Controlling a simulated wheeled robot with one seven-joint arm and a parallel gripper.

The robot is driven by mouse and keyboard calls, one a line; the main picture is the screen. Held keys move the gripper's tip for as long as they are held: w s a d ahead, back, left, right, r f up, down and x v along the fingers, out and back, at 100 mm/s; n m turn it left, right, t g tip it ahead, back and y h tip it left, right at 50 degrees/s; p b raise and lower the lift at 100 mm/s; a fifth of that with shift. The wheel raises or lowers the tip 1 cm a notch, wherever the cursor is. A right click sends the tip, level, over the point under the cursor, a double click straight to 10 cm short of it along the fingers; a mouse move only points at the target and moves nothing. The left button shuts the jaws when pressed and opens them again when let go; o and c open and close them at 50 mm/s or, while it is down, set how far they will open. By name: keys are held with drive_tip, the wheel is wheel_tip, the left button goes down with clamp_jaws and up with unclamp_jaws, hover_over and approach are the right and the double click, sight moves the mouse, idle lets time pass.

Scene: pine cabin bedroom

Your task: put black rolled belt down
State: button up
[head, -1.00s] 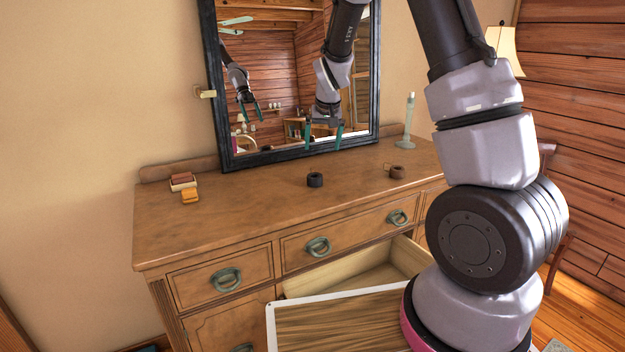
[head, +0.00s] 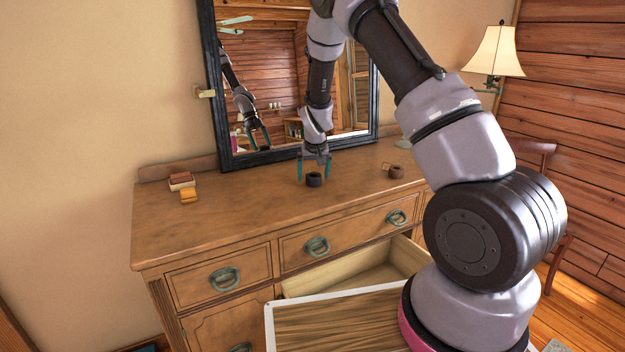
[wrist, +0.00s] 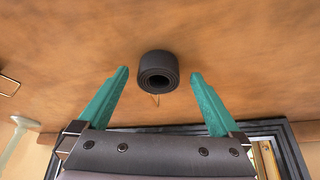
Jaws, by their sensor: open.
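The black rolled belt (head: 314,180) rests on the dresser top (head: 240,215), near the middle and in front of the mirror. It also shows in the wrist view (wrist: 158,72) as a dark coil with its spiral end visible. My gripper (head: 314,172) is open, pointing down just behind and above the belt. In the wrist view the two green fingers (wrist: 158,85) are spread on either side of the belt, with a gap on both sides. I cannot tell the exact height of the fingertips above the wood.
A brown rolled belt (head: 394,171) lies to the right on the dresser. Small stacked boxes (head: 181,181) and a yellow block (head: 188,195) are at the left. The framed mirror (head: 217,90) stands close behind. A drawer (head: 350,277) is open below. The dresser's left front is clear.

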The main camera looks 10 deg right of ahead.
drive_tip(key=shift+x, duration=0.85)
drive_tip(key=shift+r, duration=0.1)
clamp_jaws()
